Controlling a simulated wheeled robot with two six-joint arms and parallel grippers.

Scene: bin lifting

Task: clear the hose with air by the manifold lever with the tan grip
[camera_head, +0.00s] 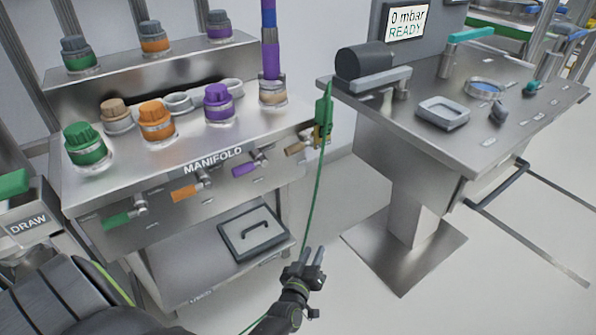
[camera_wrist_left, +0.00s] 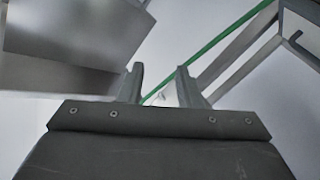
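The manifold (camera_head: 213,160) is a steel bench with a row of small levers along its front edge. The lever with the tan grip (camera_head: 297,148) is the rightmost, beside the orange (camera_head: 186,192), purple (camera_head: 245,168) and green (camera_head: 118,220) ones. A thin green hose (camera_head: 313,190) hangs from a green fitting (camera_head: 323,112) by the bench's right corner. My left gripper (camera_head: 313,257) is low in front of the bench, well below the tan grip. In the left wrist view its fingers (camera_wrist_left: 160,82) are apart, with the green hose (camera_wrist_left: 225,32) crossing beyond them. My right gripper is not in view.
Capped ports in several colours stand on the bench, with a purple hose (camera_head: 270,50) rising from one. A steel table (camera_head: 440,150) on the right carries a READY display (camera_head: 405,20) and a tray (camera_head: 443,112). Floor between is free.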

